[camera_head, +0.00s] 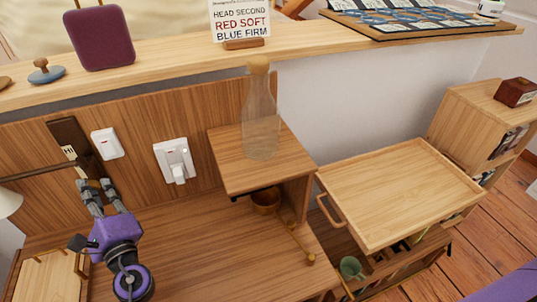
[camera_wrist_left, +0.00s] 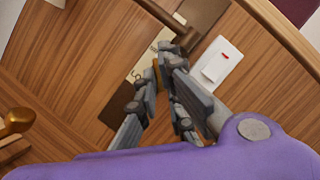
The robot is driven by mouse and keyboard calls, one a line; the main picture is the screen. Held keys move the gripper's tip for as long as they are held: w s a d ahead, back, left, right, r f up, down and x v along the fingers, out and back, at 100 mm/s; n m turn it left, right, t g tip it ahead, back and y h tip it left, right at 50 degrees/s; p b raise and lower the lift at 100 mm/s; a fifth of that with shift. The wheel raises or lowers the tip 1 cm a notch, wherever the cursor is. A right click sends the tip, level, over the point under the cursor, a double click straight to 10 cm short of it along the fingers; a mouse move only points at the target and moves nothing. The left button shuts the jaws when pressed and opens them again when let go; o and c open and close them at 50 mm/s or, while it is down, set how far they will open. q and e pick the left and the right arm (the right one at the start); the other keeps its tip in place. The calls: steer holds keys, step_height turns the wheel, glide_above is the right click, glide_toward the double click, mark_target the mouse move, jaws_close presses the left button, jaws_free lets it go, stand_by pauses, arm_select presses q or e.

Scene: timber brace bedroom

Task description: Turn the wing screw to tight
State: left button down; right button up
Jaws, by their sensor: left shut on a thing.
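A dark brown wall plate (camera_head: 68,138) with a cream label is mounted upright on the wooden wall panel at the left. My left gripper (camera_head: 95,184) is at the lower end of this plate. In the left wrist view the fingers (camera_wrist_left: 166,62) are shut on a small brass-coloured piece (camera_wrist_left: 156,74), which looks like the wing screw. Most of it is hidden between the fingers, so its angle cannot be told. The cream label (camera_wrist_left: 140,68) shows beside the fingers, with its marks partly covered. My right gripper is not in view.
A dark rod (camera_head: 30,172) runs to the plate from a white lampshade (camera_head: 8,203). A white switch (camera_head: 107,144) and a socket with plug (camera_head: 174,160) are right of the plate. A glass bottle (camera_head: 261,115) stands on a wooden box. A wooden tray (camera_head: 400,190) is farther right.

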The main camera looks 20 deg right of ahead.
arm_select(q)
steer(key=m+h+b, duration=0.1)
steer(key=m, duration=0.2)
steer(key=m+t+h+b, duration=0.1)
steer(key=m+h+b, duration=0.1)
steer(key=m, duration=0.2)
steer(key=m+t+h+b, duration=0.1)
steer(key=m+h, duration=0.1)
steer(key=m, duration=0.1)
steer(key=shift+a+f+m+b, duration=0.2)
steer(key=shift+m+b, duration=0.1)
steer(key=shift+m, duration=0.1)
steer(key=shift+a+r+m+t+h+b, duration=0.1)
steer(key=shift+m+t+h+b, duration=0.25)
steer(key=shift+m+h, duration=0.8)
steer(key=shift+m+y, duration=0.35)
steer(key=shift+m, duration=0.2)
steer(key=c, duration=1.9)
jaws_free()
steer(key=shift+o, duration=0.2)
